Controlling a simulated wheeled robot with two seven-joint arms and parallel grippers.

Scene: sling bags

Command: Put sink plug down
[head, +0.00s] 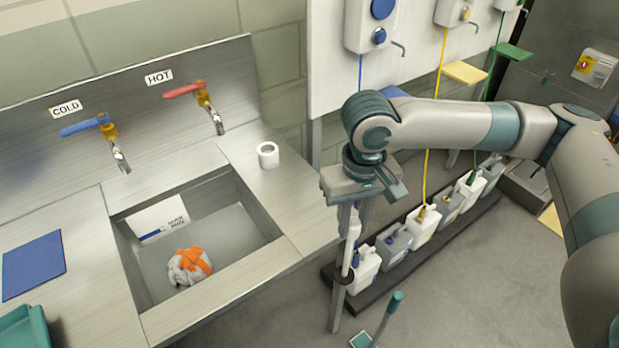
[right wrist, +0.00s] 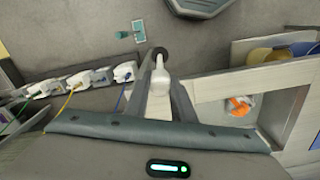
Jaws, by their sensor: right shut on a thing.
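My right gripper (head: 352,232) points down just right of the sink counter's right edge, above the floor. It is shut on a white, tube-like piece with a dark round end, which I take to be the sink plug (head: 350,246). In the right wrist view the plug (right wrist: 160,83) sits between the two fingers (right wrist: 161,92), with its dark end pointing away from the palm. The metal sink (head: 262,262) is left of the gripper. A grey-white and orange bundle (head: 190,266) and a white sign (head: 158,219) are in its basin. My left gripper is not in view.
A white hollow cylinder (head: 268,155) stands on the counter right of the basin. A blue mat (head: 33,265) and teal tray (head: 22,330) lie on the left. Several jugs (head: 395,244) line a dark floor rack behind the gripper. The counter's right strip is mostly bare.

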